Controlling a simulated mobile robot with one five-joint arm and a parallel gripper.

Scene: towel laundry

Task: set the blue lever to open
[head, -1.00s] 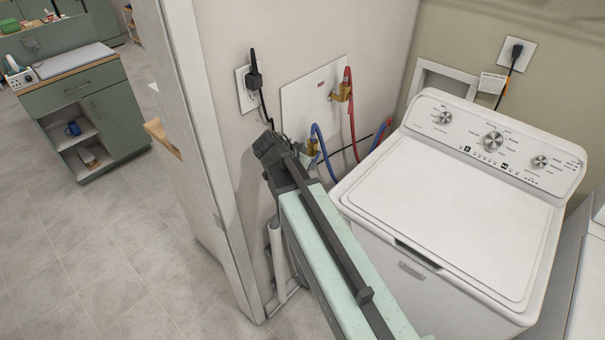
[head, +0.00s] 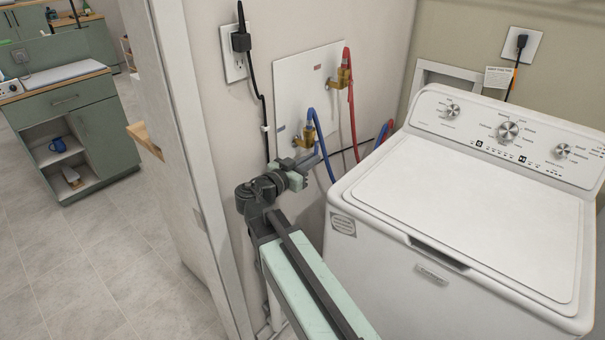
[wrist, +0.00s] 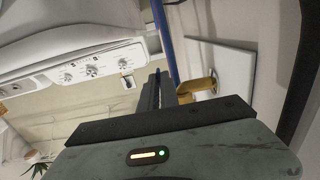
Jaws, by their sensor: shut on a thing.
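The blue-side brass valve (head: 309,134) sits on the white wall plate, with a blue hose looping from it. My gripper (head: 312,160) is just below this valve, close to the wall. The brass valve (wrist: 197,88) is right beside the fingers.
A red hose hangs from a second brass valve (head: 345,76) to the upper right. The white washer (head: 455,220) stands close on the right. A black cord drops from the outlet (head: 233,52) on the left. The wall's edge (head: 190,170) is left of my arm.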

